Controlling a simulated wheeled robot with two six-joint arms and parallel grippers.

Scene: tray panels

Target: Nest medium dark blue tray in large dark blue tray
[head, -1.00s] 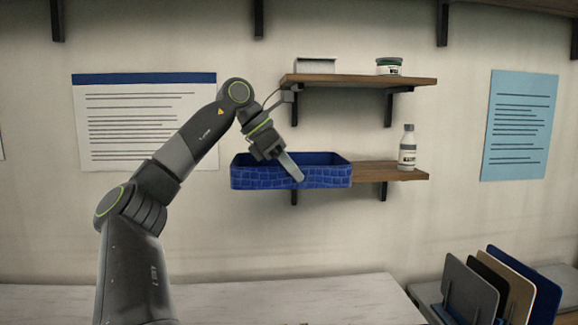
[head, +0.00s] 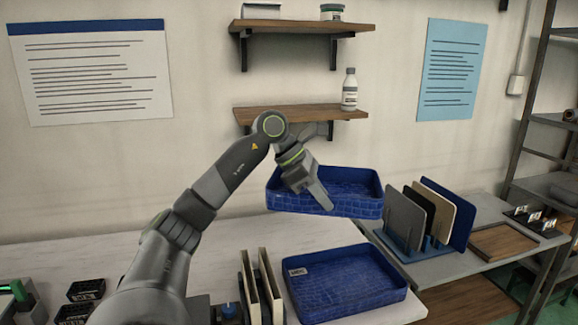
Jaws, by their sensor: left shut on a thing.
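The medium dark blue tray (head: 350,208) is held in the air in the head view, its open side up, in front of the wall below the lower shelf. The two trays are apart. My right gripper is not in view.
Cream upright panels (head: 262,285) stand just left of the large tray. A blue rack (head: 425,245) with several upright panels stands to the right. A wooden tray (head: 502,243) lies beyond it. A white bottle (head: 349,90) stands on the lower shelf (head: 290,116).

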